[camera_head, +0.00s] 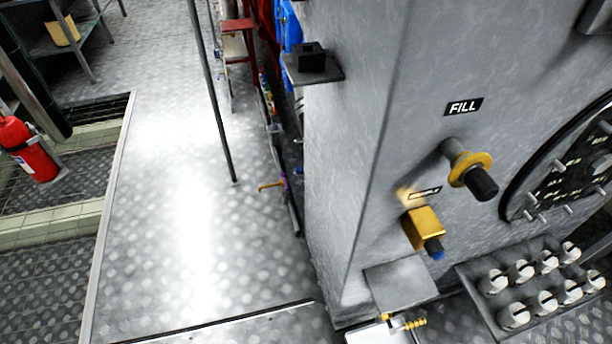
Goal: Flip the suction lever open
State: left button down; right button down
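No lever with a readable "suction" label shows in the head view. On the grey cabinet (400,95) at the right, a dark-tipped valve knob with a yellow collar (470,168) sits below a label reading FILL (463,106). Lower left of it, a yellow block fitting (425,228) carries a black stem with a blue end, under a small label (425,192) too blurred to read. I cannot tell whether either is the suction lever. Neither of my grippers is in view.
A rack of several white-capped cylinders (518,315) stands low at the right, near a round dark panel (580,165). A brass-coloured fitting (408,323) shows at the bottom edge. A red extinguisher (30,150) is far left. The patterned metal floor (195,220) is mostly clear.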

aim_at(300, 171)
jog(key=i+j+z, duration=0.1)
jog(key=i+j, duration=0.15)
jog(key=j, duration=0.2)
jog(key=i+j+z, duration=0.1)
jog(key=i+j, duration=0.15)
jog(key=j, duration=0.15)
jog(key=i+j+z, duration=0.1)
jog(key=j, duration=0.4)
jog(key=i+j+z, duration=0.1)
jog(key=i+j, duration=0.25)
jog(key=j, duration=0.15)
jog(key=i+j+z, duration=0.1)
jog(key=j, duration=0.35)
jog(key=i+j+z, duration=0.1)
jog(key=i+j, duration=0.15)
jog(key=j, duration=0.3)
jog(key=i+j+z, duration=0.1)
jog(key=j, duration=0.4)
jog(key=i+j+z, duration=0.1)
jog(key=j, duration=0.45)
jog(key=i, duration=0.1)
